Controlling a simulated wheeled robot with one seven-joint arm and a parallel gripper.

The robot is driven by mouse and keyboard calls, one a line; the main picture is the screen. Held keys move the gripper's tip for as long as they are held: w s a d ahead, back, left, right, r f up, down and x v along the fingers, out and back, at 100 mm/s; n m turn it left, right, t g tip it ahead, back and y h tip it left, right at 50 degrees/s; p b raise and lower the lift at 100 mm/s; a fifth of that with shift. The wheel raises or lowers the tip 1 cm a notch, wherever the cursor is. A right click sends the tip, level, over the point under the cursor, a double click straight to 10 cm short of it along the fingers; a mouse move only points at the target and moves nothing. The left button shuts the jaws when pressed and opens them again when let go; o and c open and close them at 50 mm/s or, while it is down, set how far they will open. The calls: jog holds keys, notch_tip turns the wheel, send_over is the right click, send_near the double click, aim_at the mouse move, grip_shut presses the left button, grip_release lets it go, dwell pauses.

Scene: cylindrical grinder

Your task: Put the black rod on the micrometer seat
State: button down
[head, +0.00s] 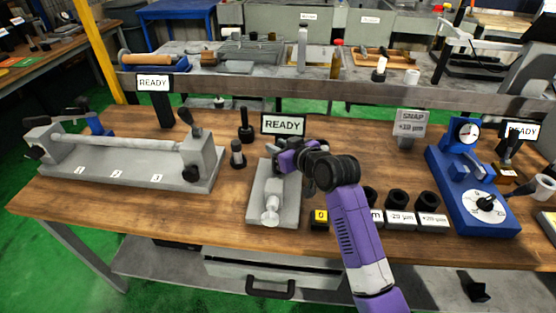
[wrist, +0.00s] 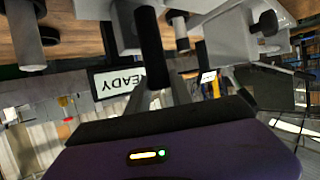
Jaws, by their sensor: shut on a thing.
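My gripper (head: 286,158) is over the back end of a small grey bench fixture (head: 268,205) in the middle of the table. This fixture has a round silver knob at its front and looks like the micrometer seat. In the wrist view, whose picture is upside down, a black rod (wrist: 151,45) stands between my grey fingers, which are shut on it. Grey metal parts show close behind the rod. I cannot tell whether the rod touches the fixture. In the head view the held rod is hidden by my gripper and wrist.
A READY sign (head: 283,124) stands just behind the grey fixture. Two dark posts (head: 245,126) stand to its left, beyond them a long grey bench with a bar (head: 120,145). Several black collars on labelled blocks (head: 397,199) and a blue dial gauge stand (head: 473,190) are at right.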

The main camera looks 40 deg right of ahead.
aim_at(279, 173)
jog(key=shift+f+b, duration=1.15)
jog(key=shift+f, duration=0.4)
jog(key=shift+f, duration=0.1)
jog(key=c, duration=1.1)
grip_release()
jog(key=shift+f, duration=0.1)
jog(key=shift+c, duration=0.2)
jog(key=shift+s+r, duration=0.2)
jog(key=shift+s, duration=0.05)
jog(key=v, duration=1.1)
jog(key=shift+s+r+b, duration=0.2)
jog(key=shift+s+b, duration=0.05)
jog(key=shift+b, duration=0.05)
jog(key=shift+a, duration=0.1)
